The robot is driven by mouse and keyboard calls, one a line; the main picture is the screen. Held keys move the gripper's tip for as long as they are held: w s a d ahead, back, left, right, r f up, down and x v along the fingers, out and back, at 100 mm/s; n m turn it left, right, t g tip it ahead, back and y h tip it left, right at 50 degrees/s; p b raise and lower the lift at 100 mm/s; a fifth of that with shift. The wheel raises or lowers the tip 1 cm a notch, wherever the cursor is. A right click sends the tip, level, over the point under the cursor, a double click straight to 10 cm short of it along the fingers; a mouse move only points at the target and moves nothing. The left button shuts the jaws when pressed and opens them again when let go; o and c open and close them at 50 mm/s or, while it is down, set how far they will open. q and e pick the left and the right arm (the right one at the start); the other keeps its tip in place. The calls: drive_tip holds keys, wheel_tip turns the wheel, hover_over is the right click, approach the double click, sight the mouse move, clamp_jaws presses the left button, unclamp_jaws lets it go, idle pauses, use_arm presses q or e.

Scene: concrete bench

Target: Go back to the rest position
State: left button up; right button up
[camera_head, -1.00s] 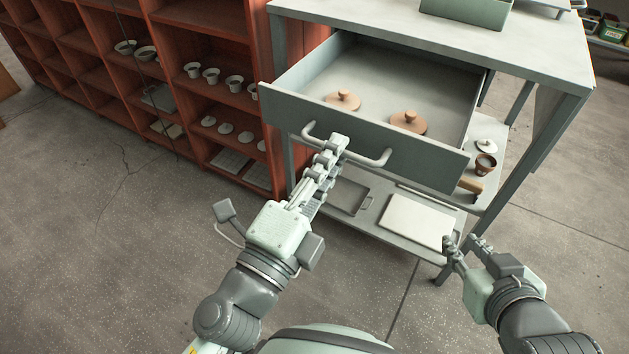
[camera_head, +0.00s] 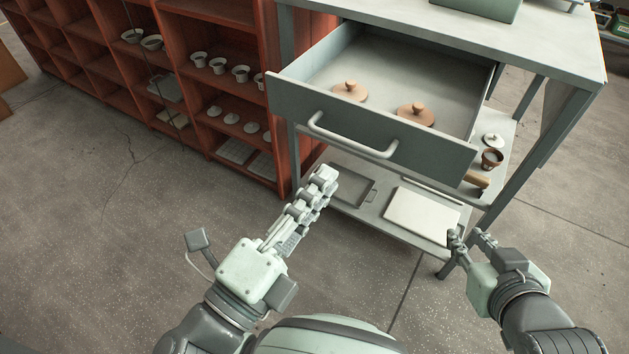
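My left gripper (camera_head: 322,180) is in front of and below the open drawer (camera_head: 372,130), apart from its handle (camera_head: 350,140). Its fingers are seen almost edge-on, so I cannot tell whether they are open or shut; nothing shows in them. My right gripper (camera_head: 467,238) is at the lower right, in front of the bench's lower shelf. Its two fingers stand apart with nothing between them. Two brown lids with knobs, one at the left (camera_head: 350,92) and one at the right (camera_head: 416,113), lie in the drawer.
The grey bench (camera_head: 535,50) carries a green box (camera_head: 480,6) on top. Its lower shelf holds a white board (camera_head: 422,213), a grey tray (camera_head: 350,188), a small brown pot (camera_head: 491,159) and a white lid (camera_head: 493,140). A red-brown shelf unit (camera_head: 225,95) with bowls stands left. Floor in front is clear.

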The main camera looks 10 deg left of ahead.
use_arm(q)
drive_tip(key=shift+w+a+n+y, duration=0.2)
drive_tip(key=shift+w+n+y, duration=0.1)
drive_tip(key=shift+n+y, duration=0.5)
